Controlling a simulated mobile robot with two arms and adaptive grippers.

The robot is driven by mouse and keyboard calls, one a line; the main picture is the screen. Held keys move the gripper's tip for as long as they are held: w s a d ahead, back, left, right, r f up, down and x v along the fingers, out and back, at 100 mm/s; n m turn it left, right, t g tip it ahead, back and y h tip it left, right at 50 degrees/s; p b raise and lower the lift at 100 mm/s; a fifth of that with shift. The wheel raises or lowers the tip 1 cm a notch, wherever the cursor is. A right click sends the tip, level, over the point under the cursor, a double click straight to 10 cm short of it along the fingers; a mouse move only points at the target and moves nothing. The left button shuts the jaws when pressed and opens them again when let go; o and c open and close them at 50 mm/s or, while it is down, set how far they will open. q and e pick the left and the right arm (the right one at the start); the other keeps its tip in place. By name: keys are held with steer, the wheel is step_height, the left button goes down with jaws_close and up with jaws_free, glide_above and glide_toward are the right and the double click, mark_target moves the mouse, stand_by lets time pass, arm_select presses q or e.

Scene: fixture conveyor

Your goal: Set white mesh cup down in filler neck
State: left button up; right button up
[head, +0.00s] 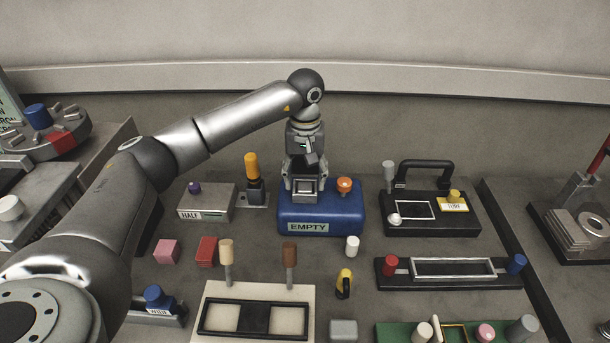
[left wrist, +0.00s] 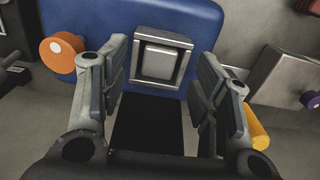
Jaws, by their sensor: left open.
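The blue tank (head: 335,214) labelled EMPTY stands at the middle of the bench. Its square metal filler neck (left wrist: 137,64) shows in the left wrist view on the blue top. A pale grey-white square piece (left wrist: 160,61), probably the white mesh cup, sits inside the neck's frame; no mesh can be made out. My left gripper (head: 304,188) points down over the tank at the neck. In the left wrist view its two fingers (left wrist: 161,80) are apart, one on each side of the neck, with nothing between the pads. My right gripper is not in view.
An orange-topped knob (head: 344,185) stands on the tank right of my gripper. A yellow-topped post (head: 252,166) and the HALF box (head: 207,203) are to the left. A black-handled case (head: 425,215) is to the right. Small blocks and pegs stand in front.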

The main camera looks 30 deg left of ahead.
arm_select(q)
step_height(320, 180, up, 12)
stand_by(0.6)
